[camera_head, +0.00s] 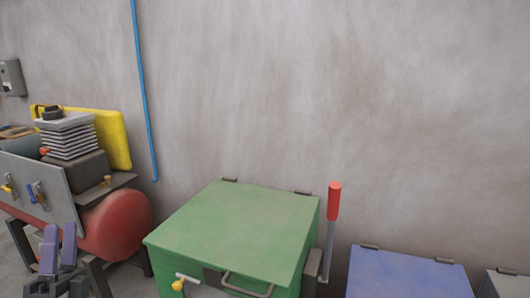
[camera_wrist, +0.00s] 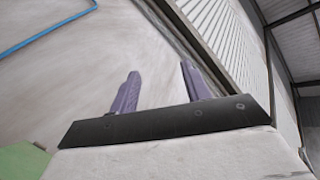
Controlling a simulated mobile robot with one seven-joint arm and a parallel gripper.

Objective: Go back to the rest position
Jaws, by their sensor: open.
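My gripper (camera_head: 60,250) is at the lower left of the head view, with its two purple fingers pointing up and apart. It is in front of the red compressor tank (camera_head: 118,223). In the wrist view my gripper (camera_wrist: 158,85) is open with nothing between the fingers. Behind them are the grey wall and a ribbed pale panel.
A green lidded box (camera_head: 235,230) stands at centre, its lid down, beside a red-handled lever (camera_head: 333,202). A blue lidded box (camera_head: 408,276) is to the right. A blue pipe (camera_head: 145,90) runs down the wall. A yellow panel (camera_head: 117,140) stands behind the compressor.

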